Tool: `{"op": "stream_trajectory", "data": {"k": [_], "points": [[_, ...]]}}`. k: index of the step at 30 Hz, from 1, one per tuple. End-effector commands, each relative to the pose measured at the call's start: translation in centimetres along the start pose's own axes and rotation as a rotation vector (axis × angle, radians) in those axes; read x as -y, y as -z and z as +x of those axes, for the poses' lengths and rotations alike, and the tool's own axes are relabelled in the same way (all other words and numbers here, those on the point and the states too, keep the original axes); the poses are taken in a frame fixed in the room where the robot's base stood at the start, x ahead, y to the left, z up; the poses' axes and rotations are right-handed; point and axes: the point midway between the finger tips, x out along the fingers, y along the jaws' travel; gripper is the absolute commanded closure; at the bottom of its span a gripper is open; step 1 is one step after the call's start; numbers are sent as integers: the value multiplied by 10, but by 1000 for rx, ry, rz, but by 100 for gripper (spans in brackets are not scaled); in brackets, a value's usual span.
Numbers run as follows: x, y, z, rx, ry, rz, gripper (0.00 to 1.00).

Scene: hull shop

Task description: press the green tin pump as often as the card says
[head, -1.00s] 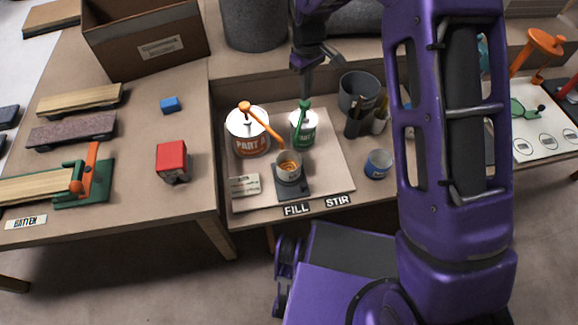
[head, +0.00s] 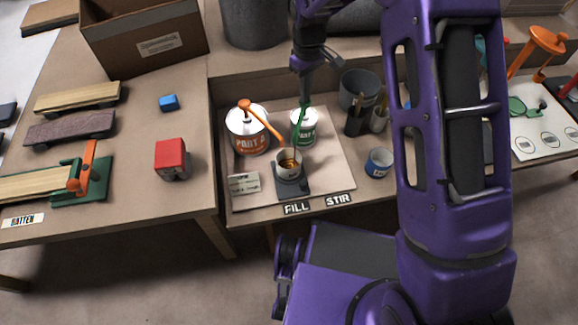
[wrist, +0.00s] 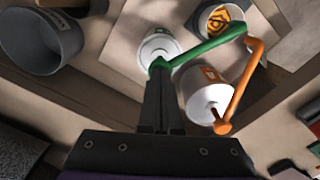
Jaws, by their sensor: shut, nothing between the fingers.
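The green tin pump (head: 302,112) stands on the white tin with a green label (head: 304,132). Its green spout reaches over the cup (head: 289,163), which has orange stuff inside and stands on a dark scale (head: 292,188). A thin dark line runs below the spout into the cup; I cannot tell for sure what it is. My gripper (head: 304,98) is shut and empty, pointing down with its tips at the pump head. In the wrist view, my gripper (wrist: 157,78) covers part of the green pump head (wrist: 158,65). The card (head: 244,183) lies left of the scale, its writing unreadable.
The orange pump (head: 262,120) on the PART A tin (head: 247,143) stands close on the left, its spout also over the cup. A grey bucket (head: 359,88), dark holder (head: 355,122) and blue tin (head: 379,162) are on the right. The mat (head: 330,175) has clear room at front right.

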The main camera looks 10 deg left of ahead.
Motion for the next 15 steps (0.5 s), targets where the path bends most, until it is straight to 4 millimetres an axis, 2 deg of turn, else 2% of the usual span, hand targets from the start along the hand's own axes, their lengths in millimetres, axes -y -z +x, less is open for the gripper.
{"op": "stream_trajectory", "data": {"k": [10, 15], "points": [[0, -1, 15, 2, 1, 0, 100], [0, -1, 14, 3, 1, 0, 100]]}}
